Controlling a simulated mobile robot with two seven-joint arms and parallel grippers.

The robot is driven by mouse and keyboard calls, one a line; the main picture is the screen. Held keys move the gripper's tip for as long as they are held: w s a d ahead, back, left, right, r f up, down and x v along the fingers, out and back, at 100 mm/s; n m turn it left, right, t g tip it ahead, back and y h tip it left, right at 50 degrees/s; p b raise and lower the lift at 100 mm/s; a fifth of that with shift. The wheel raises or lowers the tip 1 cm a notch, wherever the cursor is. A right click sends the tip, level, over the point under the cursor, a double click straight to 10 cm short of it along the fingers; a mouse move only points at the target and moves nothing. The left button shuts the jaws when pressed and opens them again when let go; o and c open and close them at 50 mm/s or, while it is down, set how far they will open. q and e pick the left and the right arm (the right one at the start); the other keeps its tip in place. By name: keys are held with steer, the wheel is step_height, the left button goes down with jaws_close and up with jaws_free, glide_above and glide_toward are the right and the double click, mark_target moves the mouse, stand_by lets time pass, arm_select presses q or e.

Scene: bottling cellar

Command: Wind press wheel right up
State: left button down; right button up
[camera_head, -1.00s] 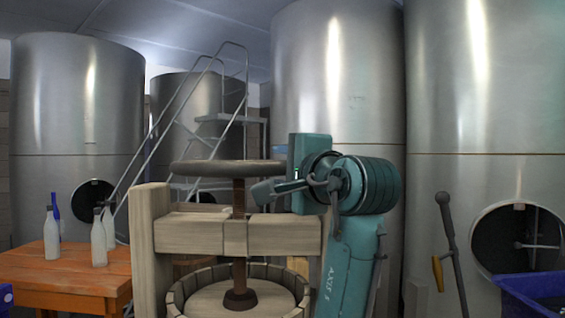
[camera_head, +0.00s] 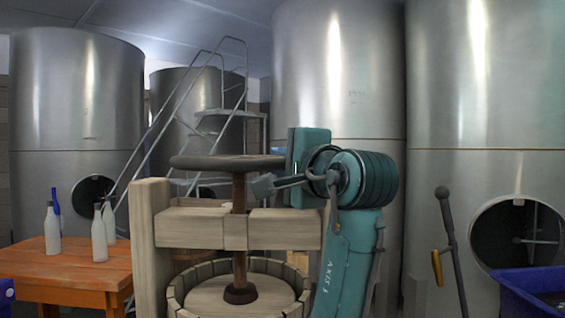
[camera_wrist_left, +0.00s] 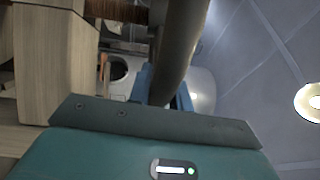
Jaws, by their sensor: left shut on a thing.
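The press wheel (camera_head: 222,162) is a dark, flat round handwheel, lying level at the top of the rusty press screw (camera_head: 239,189). The screw passes through the wooden crossbeam (camera_head: 190,229) down to a dark foot on the pale disc inside the slatted basket (camera_head: 276,269). My left gripper (camera_head: 288,160) is at the wheel's right edge, its teal body upright beside it. In the left wrist view, its blue fingers (camera_wrist_left: 163,90) are on both sides of the dark wheel rim (camera_wrist_left: 180,45), shut on it. The fingertips are mostly hidden in the head view. My right gripper is out of view.
A wooden post (camera_head: 150,230) stands left of the wheel. An orange table (camera_head: 70,272) with several bottles is at the left. Steel tanks (camera_head: 75,110) and a stepladder (camera_head: 243,140) stand behind. A blue crate (camera_head: 530,285) is at the lower right.

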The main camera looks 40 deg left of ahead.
arm_select(q)
steer(key=shift+w, duration=0.1)
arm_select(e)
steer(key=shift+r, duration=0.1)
arm_select(q)
steer(key=shift+w+a+r+n+g+y+p, duration=0.1)
steer(key=shift+w+n+g+y+p, duration=0.4)
steer(key=shift+g, duration=0.6)
steer(key=shift+w+a+n+g, duration=0.2)
steer(key=shift+w+n+g, duration=0.3)
steer(key=shift+n+g, duration=0.35)
steer(key=shift+w+n+g, duration=0.15)
steer(key=shift+n+g, duration=0.1)
steer(key=shift+g, duration=0.3)
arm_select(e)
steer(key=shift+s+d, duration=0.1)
arm_select(q)
steer(key=c, duration=1.3)
jaws_free()
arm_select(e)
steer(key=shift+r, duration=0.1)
